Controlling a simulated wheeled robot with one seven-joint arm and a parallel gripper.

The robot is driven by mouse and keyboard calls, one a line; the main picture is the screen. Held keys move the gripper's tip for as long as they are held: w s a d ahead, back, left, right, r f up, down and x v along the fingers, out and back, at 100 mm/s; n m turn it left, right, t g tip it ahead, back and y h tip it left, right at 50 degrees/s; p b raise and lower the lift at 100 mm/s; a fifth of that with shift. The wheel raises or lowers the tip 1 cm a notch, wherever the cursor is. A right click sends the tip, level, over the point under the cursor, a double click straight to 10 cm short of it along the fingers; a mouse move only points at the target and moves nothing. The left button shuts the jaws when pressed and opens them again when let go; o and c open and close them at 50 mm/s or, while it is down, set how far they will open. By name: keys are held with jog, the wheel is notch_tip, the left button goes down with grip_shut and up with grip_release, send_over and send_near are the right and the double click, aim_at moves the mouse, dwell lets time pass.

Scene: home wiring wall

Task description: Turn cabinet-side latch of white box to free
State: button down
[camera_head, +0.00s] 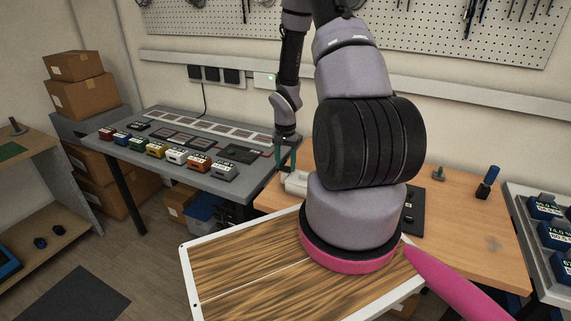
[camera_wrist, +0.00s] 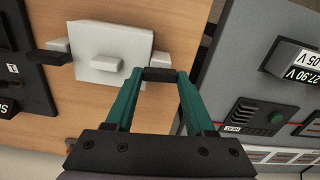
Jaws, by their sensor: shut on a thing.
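The white box (camera_wrist: 112,52) lies on the wooden table, with a small raised block on its face. In the head view the white box (camera_head: 295,184) is partly hidden behind my arm. A black latch (camera_wrist: 160,74) sits at its right side in the wrist view, the side facing the grey bench. My gripper (camera_wrist: 161,76) has its green fingers on either side of this latch and is shut on it. Another black latch (camera_wrist: 48,57) sticks out on the box's left side. In the head view my gripper (camera_head: 287,158) is over the box's left end.
The grey bench (camera_head: 232,187) with several coloured battery-like blocks stands close to the left. A black panel (camera_wrist: 22,75) lies left of the box. My arm hides part of the wooden table (camera_head: 455,222). A blue-handled tool (camera_head: 490,177) stands at its right.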

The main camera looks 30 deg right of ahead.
jog(key=n, duration=0.8)
jog(key=shift+n, duration=0.4)
jog(key=n, duration=0.4)
jog(key=shift+n, duration=1.9)
jog(key=shift+c, duration=1.2)
grip_release()
notch_tip(320, 180, up, 11)
